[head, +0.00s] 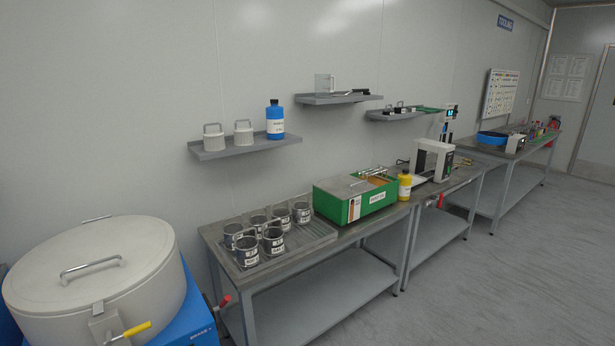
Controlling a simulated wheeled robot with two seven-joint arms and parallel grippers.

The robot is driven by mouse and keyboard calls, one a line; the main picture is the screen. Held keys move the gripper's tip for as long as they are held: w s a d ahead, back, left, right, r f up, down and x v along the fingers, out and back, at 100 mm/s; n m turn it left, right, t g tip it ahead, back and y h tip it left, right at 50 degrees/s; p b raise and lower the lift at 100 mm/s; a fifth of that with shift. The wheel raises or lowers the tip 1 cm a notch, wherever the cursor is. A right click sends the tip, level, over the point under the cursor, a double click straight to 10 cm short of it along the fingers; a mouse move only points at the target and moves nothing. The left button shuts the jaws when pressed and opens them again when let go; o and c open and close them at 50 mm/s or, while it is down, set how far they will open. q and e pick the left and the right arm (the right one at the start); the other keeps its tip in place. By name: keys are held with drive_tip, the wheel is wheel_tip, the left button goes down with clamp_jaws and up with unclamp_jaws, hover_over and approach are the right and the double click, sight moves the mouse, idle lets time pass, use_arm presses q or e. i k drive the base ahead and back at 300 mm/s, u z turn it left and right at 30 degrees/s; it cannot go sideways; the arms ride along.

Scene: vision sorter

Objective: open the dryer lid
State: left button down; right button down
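A large round cream-coloured drum, which looks like the dryer, stands at the lower left on a blue base (190,325). Its lid (125,255) lies flat on top and looks closed. A silver bar handle (91,268) sits on the lid. A latch with a yellow-gripped lever (132,331) is on the front of the drum, at the bottom edge of the view. Neither of my grippers is in view, and nothing touches the lid or the latch.
A metal bench (295,250) right of the drum holds several labelled cups on a tray, a green box (355,197) and a yellow bottle (405,185). A red-handled lever (224,301) is near its left leg. Wall shelves hang above. Floor (500,285) is clear at right.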

sight(83, 260)
drive_tip(key=z, duration=1.1)
drive_tip(key=k, duration=0.85)
drive_tip(key=u, duration=1.1)
drive_tip(key=i, duration=0.5)
